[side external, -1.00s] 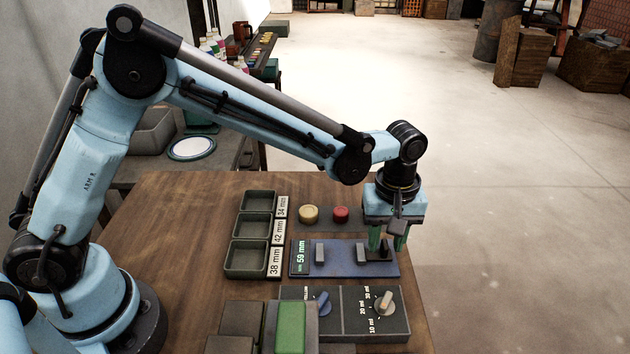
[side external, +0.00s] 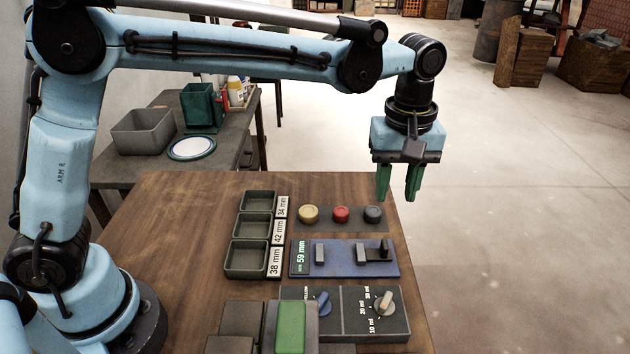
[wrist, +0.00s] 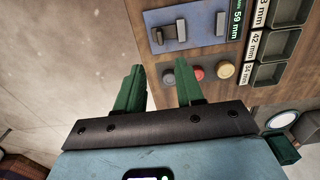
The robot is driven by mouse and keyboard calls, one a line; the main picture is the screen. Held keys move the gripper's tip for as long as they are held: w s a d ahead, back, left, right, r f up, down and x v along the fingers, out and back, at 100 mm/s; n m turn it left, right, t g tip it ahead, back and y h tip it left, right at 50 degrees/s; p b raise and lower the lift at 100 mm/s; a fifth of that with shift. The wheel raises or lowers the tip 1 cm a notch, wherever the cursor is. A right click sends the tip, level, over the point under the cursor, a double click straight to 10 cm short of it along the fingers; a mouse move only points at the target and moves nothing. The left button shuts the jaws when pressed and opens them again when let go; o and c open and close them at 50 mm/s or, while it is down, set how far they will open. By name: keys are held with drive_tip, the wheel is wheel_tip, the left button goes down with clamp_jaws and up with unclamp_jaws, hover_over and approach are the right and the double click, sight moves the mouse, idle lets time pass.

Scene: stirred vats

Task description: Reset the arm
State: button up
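My gripper (side external: 398,184) hangs from the blue arm above the right edge of the wooden table, fingers down. Its two green fingers stand apart with nothing between them. In the wrist view the gripper (wrist: 157,84) also shows a clear gap between the fingers. Below it lies the blue caliper-like gauge (side external: 343,260) with a green display reading 59 mm. A row of round buttons sits behind the gauge: a cream one (side external: 309,213), a red one (side external: 341,214) and a dark grey one (side external: 374,214).
Three green trays (side external: 252,262) marked 38, 42 and 34 mm stand left of the gauge. A dial panel (side external: 385,327) and a green-topped block (side external: 291,325) are in front. A side table behind holds a grey bin (side external: 142,132) and a white plate (side external: 192,147).

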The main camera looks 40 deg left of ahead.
drive_tip(key=s+a+m+t, duration=0.3)
drive_tip(key=s+a, duration=0.3)
drive_tip(key=a, duration=0.3)
drive_tip(key=s+a+m+t, duration=0.4)
drive_tip(key=s+a+m, duration=0.2)
drive_tip(key=a, duration=0.4)
drive_tip(key=shift+s+f, duration=0.4)
drive_tip(key=shift+s, duration=0.35)
